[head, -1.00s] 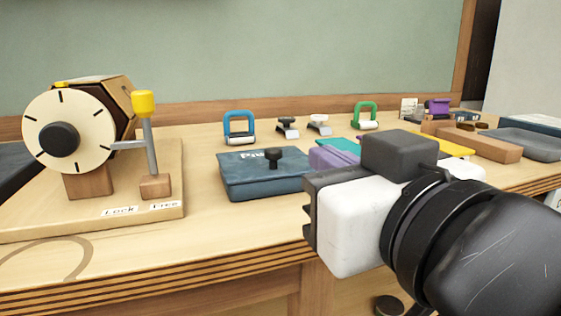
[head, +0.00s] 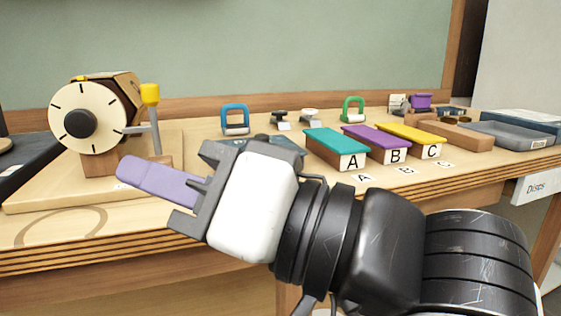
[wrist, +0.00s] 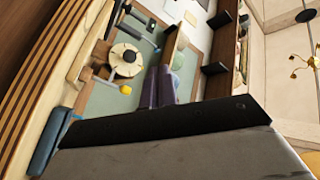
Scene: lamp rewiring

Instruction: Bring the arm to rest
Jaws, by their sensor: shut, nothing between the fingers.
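My gripper (head: 128,171) has purple fingers pressed together with nothing between them. In the head view it points left, in front of the bench edge and the wooden base of the dial device, and seems clear of both. The wrist view shows the two fingers (wrist: 158,86) side by side and empty. My arm reaches across the lower right of the head view in front of the bench.
A dial device (head: 88,118) with a yellow-topped lever (head: 150,95) stands left. A blue box (head: 288,143) is mostly hidden behind my gripper. Lettered blocks with teal (head: 335,141), purple (head: 375,137) and yellow (head: 411,133) tops stand behind my arm. A grey tray (head: 510,136) lies right.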

